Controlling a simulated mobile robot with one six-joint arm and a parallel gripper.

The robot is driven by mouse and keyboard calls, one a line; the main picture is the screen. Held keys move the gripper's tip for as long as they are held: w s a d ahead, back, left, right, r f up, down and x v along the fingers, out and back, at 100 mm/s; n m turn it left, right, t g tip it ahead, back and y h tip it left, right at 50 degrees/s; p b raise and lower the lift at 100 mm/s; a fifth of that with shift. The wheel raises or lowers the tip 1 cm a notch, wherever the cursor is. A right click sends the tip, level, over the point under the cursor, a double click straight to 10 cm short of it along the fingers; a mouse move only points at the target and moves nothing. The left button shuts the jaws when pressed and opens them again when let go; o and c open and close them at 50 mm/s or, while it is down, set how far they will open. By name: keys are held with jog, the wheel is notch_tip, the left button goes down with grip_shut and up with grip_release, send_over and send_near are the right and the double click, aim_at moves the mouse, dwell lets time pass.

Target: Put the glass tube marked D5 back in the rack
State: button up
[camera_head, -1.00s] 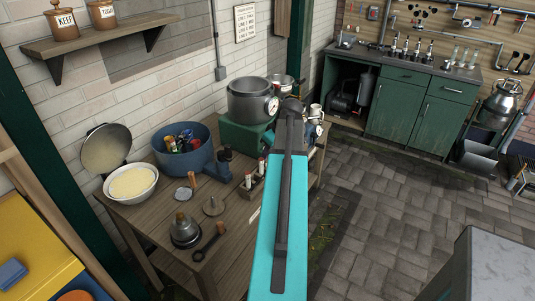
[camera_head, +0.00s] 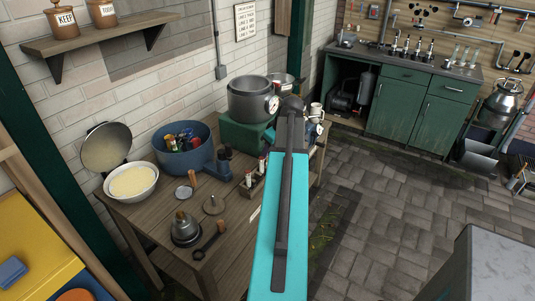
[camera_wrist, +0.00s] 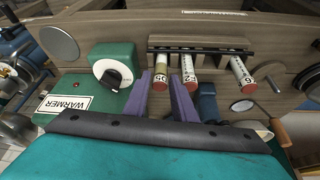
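The D5 mark cannot be read for certain on any tube. In the wrist view a dark rack (camera_wrist: 205,48) holds several glass tubes with red ends: a left tube (camera_wrist: 163,70), a middle tube (camera_wrist: 189,70) and a right tube (camera_wrist: 240,70). The left tube's label is small and appears upside down. My gripper (camera_wrist: 160,76) has purple fingers standing apart, with the left tube's red end showing between their tips. Whether they touch it cannot be told. In the head view the rack (camera_head: 252,187) stands on the bench; my arm hides the gripper.
A green warmer (camera_wrist: 113,60) with a black knob is left of the fingers. The wooden bench (camera_head: 235,240) also carries a blue pot (camera_head: 172,160), a white bowl (camera_head: 122,190), a metal pot (camera_head: 248,100) and a brass-topped weight (camera_head: 185,230).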

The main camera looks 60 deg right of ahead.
jog(key=b+v, duration=0.2)
jog(key=v, duration=0.9)
jog(key=shift+s+r, duration=0.15)
jog(key=shift+r, duration=0.1)
dwell(0.7)
